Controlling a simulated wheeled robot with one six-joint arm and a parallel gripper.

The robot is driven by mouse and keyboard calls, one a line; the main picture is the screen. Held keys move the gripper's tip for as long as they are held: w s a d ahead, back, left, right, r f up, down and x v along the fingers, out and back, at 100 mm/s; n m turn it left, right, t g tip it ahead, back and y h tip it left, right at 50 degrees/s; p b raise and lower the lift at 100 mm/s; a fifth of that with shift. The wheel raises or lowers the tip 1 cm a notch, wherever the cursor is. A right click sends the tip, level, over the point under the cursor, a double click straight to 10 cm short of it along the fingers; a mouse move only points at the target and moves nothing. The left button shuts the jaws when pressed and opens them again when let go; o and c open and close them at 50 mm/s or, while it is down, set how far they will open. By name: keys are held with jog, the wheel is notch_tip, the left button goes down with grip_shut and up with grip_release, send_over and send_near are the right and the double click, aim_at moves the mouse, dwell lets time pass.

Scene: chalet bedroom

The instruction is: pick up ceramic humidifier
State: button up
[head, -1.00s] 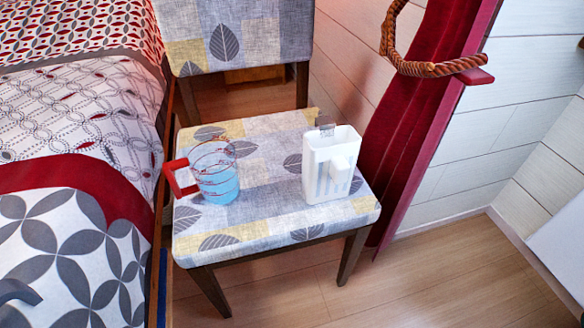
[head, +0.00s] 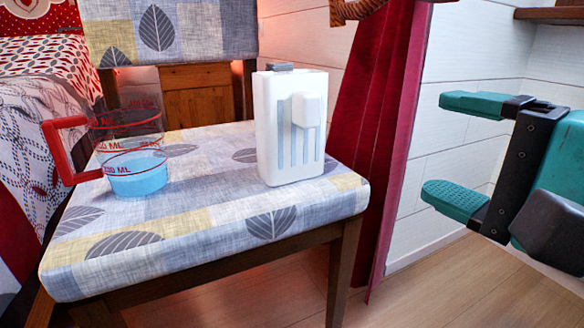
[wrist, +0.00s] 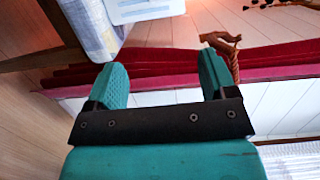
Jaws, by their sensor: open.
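The ceramic humidifier (head: 290,125) is a white upright box with blue-grey stripes and a small raised block on its front. It stands on the patterned chair seat (head: 210,215), right of the middle. My gripper (head: 458,150) is at the right of the head view, with its teal fingers apart and empty. It is right of the humidifier, clear of it, with the red curtain behind the space between. In the wrist view, a white object with blue stripes, likely the humidifier (wrist: 143,10), is partly visible at the top edge, beyond the fingertips.
A clear measuring cup (head: 135,165) with a red handle and blue liquid stands left of the humidifier on the seat. The chair's backrest (head: 190,30) is behind. A red curtain (head: 370,140) hangs right of the chair. A bed (head: 40,110) is at the left.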

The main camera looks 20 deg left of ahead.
jog(key=p, duration=1.1)
send_near(321, 109)
jog(key=p+x, duration=0.8)
jog(key=x, duration=0.1)
jog(key=shift+w+a+r+p, duration=0.1)
jog(key=shift+w+p, duration=0.1)
jog(key=shift+p, duration=0.15)
jog(key=shift+w+a+p, duration=0.25)
jog(key=shift+a+p, duration=0.15)
jog(key=shift+a, duration=0.05)
jog(key=shift+f, duration=0.3)
